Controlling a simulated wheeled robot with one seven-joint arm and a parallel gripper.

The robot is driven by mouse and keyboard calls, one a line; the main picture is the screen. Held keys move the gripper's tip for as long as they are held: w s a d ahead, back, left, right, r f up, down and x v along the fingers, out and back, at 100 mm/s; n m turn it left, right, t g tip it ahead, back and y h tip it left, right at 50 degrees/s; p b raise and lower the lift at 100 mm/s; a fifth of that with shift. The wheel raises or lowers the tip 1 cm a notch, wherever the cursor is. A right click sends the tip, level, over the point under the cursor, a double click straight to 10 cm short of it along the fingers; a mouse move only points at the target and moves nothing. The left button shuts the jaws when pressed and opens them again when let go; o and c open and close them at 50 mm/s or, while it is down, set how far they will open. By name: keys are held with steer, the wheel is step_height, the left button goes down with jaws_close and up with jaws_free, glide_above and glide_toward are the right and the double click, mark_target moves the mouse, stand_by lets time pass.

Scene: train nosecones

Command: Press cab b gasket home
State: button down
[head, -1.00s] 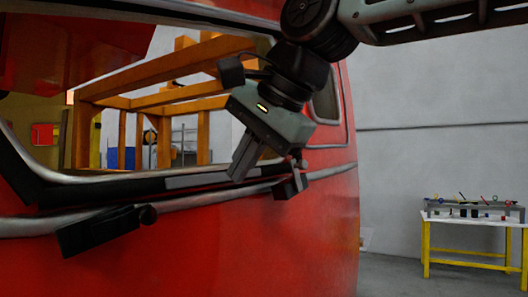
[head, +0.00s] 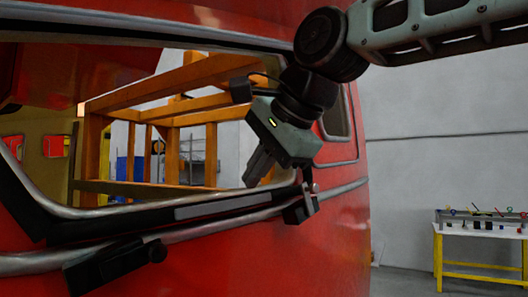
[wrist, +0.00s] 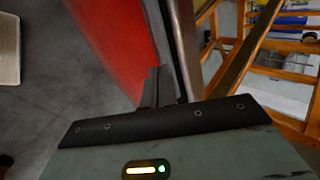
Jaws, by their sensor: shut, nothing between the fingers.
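A red cab (head: 240,250) with a large window opening fills the left and middle of the head view. A black gasket strip (head: 110,229) runs along the lower window edge, with a lighter grey length (head: 215,207) towards the right. I cannot tell how deep it is seated. My gripper (head: 252,182) is shut and empty, with its fingers pointing down just above the right part of the lower edge. A small gap seems to show below the tips. In the wrist view the fingers (wrist: 152,86) are together beside the window's metal trim (wrist: 185,50).
Two black clamp-like blocks, one at left (head: 112,267) and one at right (head: 300,208), sit on the metal rail below the window. An orange frame (head: 160,110) stands behind the opening. A yellow-legged workbench (head: 480,232) with small items stands far right. Floor before it is clear.

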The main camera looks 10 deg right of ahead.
mark_target(230, 205)
steer(key=shift+p+x, duration=0.65)
steer(key=shift+x, duration=1.9)
